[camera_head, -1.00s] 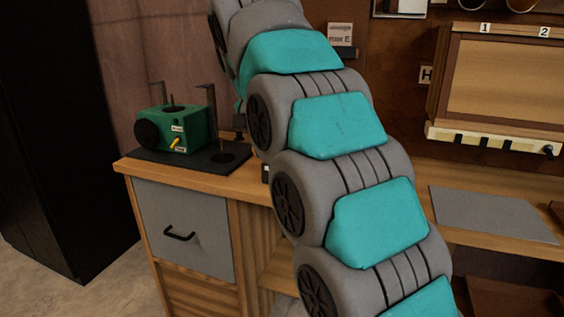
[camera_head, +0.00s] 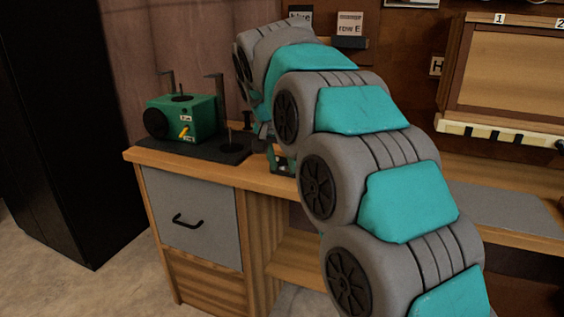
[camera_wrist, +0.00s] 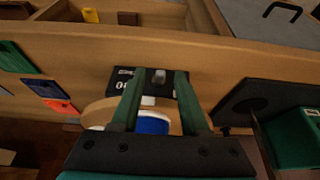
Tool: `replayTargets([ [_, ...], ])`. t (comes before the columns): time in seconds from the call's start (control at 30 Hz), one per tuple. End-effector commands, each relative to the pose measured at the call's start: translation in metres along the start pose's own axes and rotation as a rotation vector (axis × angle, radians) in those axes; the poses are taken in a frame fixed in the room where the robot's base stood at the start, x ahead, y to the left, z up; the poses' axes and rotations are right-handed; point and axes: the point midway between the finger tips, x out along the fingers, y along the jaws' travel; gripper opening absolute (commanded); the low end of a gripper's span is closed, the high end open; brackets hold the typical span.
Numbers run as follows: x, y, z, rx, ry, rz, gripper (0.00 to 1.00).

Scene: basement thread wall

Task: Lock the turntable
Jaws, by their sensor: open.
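In the wrist view a round wooden disc (camera_wrist: 97,115), which looks like the turntable, lies partly hidden behind my gripper. A white and blue round item (camera_wrist: 152,124) shows on it between my fingers. A black plate (camera_wrist: 122,76) with white markings is at the disc's edge, and a small silvery knob (camera_wrist: 158,76) stands on it. My gripper (camera_wrist: 157,78) is open, its green fingers on either side of the knob with gaps visible. Whether they touch anything is unclear. My gripper (camera_head: 281,163) shows small at the bench in the head view, where my arm hides the disc.
A green machine (camera_head: 187,118) with a yellow lever stands on a black base (camera_head: 213,152) at the bench's left end, close beside my gripper. Coloured cards (camera_wrist: 48,89) lie on the left in the wrist view. A grey drawer (camera_head: 190,217) is below the bench top.

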Motion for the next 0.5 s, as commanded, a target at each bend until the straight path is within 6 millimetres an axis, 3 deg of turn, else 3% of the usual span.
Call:
replayTargets([
  [0.13,-0.0002,0.0000,-0.0001,0.000,0.000,0.000,0.45],
  [0.5,-0.0004,0.0000,-0.0001,0.000,0.000,0.000,0.03],
])
